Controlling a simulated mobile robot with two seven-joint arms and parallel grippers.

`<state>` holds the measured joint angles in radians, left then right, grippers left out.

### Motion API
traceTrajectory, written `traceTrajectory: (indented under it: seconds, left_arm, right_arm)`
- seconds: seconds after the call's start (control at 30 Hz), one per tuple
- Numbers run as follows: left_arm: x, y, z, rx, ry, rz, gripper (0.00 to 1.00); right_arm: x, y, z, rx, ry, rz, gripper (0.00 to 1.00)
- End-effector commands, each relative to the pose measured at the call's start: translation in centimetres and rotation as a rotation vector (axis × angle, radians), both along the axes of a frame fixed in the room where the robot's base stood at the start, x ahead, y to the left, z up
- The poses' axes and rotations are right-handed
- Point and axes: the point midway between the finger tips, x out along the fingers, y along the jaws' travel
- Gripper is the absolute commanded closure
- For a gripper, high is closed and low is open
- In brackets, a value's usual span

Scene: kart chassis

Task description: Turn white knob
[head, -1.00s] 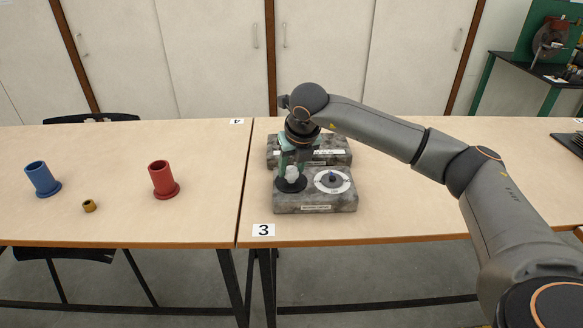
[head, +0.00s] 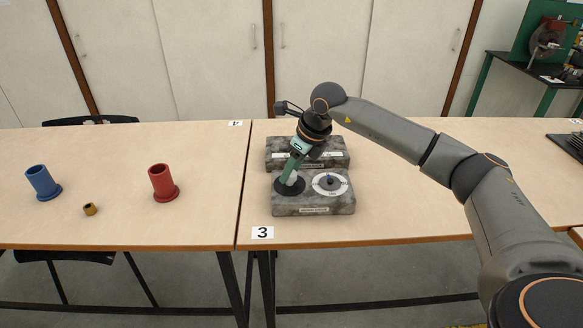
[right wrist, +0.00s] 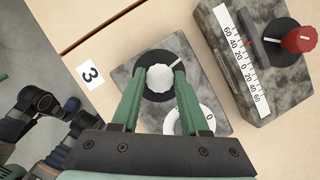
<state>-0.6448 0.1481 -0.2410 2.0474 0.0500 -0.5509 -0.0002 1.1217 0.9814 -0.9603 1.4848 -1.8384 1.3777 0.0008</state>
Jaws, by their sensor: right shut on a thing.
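The white knob (right wrist: 159,79) sits on a round black dial with a white pointer line, on the left part of a grey stone-patterned block (head: 335,205). In the head view, the knob (head: 292,177) is partly hidden by my right gripper (head: 289,179). The right wrist view shows the green fingers of my right gripper (right wrist: 160,72) on both sides of the knob, shut on it. The pointer shows at the knob's upper right in that view. My left gripper is not in view.
A second block (right wrist: 262,75) with a scale and red knob (right wrist: 299,40) stands behind. Red (head: 163,184) and blue (head: 43,184) flanged cylinders and a small brass ring (head: 90,209) stand on the left table.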

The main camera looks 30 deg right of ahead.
Motion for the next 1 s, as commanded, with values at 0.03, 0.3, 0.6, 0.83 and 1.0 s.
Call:
traceTrajectory:
  seconds: [0.03,0.3,0.6,0.83,1.0]
  left_arm:
    - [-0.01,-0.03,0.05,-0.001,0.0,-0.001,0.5]
    - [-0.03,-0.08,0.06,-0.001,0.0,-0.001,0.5]
    - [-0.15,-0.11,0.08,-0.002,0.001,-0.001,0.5]
    - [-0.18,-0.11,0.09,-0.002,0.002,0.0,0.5]
    - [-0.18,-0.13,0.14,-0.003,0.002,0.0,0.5]
  right_arm:
    - [-0.03,-0.02,0.0,0.0,0.002,0.004,1.0]
    - [-0.03,-0.03,-0.02,-0.001,0.002,0.009,1.0]
    - [-0.03,-0.03,-0.02,-0.001,0.002,0.009,0.38]
    - [-0.01,-0.02,-0.01,-0.001,0.001,0.009,0.26]
    - [-0.07,-0.06,0.26,-0.001,0.0,0.008,0.26]
